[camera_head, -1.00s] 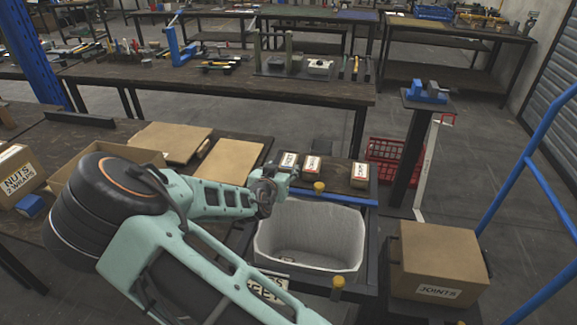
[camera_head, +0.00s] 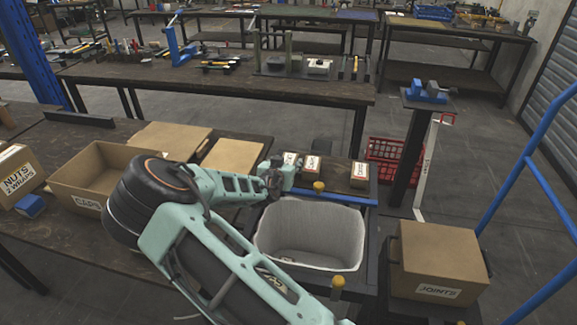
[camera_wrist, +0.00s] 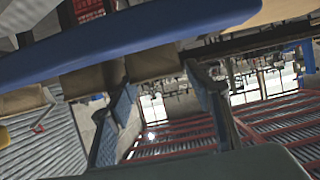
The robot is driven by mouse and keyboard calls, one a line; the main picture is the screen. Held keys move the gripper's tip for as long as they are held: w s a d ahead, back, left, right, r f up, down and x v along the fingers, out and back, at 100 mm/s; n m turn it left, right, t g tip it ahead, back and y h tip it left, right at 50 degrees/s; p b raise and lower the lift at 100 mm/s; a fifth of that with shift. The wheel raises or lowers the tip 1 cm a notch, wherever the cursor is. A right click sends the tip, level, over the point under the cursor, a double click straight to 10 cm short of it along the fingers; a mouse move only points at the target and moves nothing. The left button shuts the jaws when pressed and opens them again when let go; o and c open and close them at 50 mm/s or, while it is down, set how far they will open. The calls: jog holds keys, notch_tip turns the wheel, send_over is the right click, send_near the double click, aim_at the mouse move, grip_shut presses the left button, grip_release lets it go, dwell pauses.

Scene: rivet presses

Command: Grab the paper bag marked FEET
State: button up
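Three small brown paper bags with white labels stand in a row behind the grey bin: a left one (camera_head: 293,159), a middle one (camera_head: 311,167) and a right one (camera_head: 360,175). Their labels are too small to read, so I cannot tell which is marked FEET. My gripper (camera_head: 280,177) is at the left bag and hides part of it. In the wrist view my gripper (camera_wrist: 158,74) has its two fingers apart, with a brown bag (camera_wrist: 153,66) beyond or between them; contact cannot be told. Another brown bag (camera_wrist: 92,80) shows to its left.
A blue bar (camera_head: 325,197) runs between the bags and the open grey bin (camera_head: 310,240), with yellow knobs near it; it crosses the top of the wrist view (camera_wrist: 130,38). Cardboard boxes stand left (camera_head: 100,170) and right (camera_head: 440,260). A red crate (camera_head: 390,150) is behind.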

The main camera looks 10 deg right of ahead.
jog(key=c, duration=0.9)
jog(key=shift+r, duration=0.1)
